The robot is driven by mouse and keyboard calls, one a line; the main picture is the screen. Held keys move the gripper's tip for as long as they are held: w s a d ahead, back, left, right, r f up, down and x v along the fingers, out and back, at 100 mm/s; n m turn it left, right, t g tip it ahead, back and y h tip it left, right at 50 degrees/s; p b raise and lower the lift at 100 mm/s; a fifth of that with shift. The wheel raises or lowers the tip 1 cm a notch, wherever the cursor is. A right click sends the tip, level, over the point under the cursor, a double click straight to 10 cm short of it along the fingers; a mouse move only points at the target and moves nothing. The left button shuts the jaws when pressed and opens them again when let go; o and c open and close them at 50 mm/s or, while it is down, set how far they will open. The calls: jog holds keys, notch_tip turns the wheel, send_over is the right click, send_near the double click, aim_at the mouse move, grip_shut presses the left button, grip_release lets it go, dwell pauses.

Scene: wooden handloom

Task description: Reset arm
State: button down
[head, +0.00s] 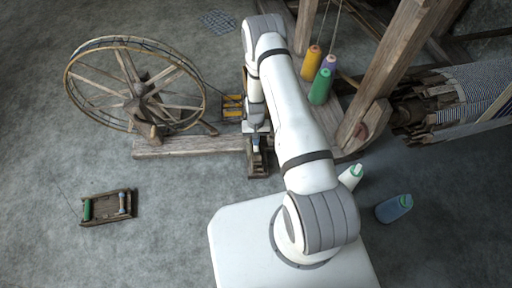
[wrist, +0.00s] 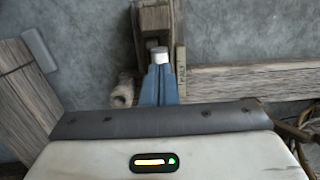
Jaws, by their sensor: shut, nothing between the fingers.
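My arm reaches forward from my white base. My gripper (head: 257,140) points down over the wooden block (head: 258,163) at the right end of the spinning wheel's beam (head: 190,147). In the wrist view the blue-grey fingers of my gripper (wrist: 160,72) are together, with nothing between them. A small pale piece shows at their tips, in front of the wooden block (wrist: 157,18); I cannot tell whether it touches the fingers. The spoked spinning wheel (head: 137,95) stands to the left of my gripper.
Yellow, green and purple cones (head: 321,85) stand by the loom's wooden posts (head: 390,60). A small wooden bobbin holder (head: 107,207) lies at left. The floor around it is clear.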

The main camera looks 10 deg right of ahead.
notch_tip(320, 180, up, 9)
jog(key=w+p, duration=0.1)
jog(key=shift+w+d+p, duration=0.15)
jog(key=shift+w+p, duration=0.2)
jog(key=shift+p, duration=0.05)
notch_tip(320, 180, up, 40)
jog(key=s+n+t+p, duration=0.1)
jog(key=s+t+p, duration=0.1)
jog(key=p, duration=0.9)
jog(key=s+r+t+p, duration=0.1)
jog(key=s+r+p, duration=0.5)
jog(key=s+r, duration=0.4)
jog(key=s+r+n+t+p, duration=0.1)
jog(key=s+r+p, duration=0.6)
jog(key=r, duration=1.4)
jog(key=s, duration=0.4)
jog(key=shift+r+t, duration=0.25)
jog(key=shift+t, duration=0.05)
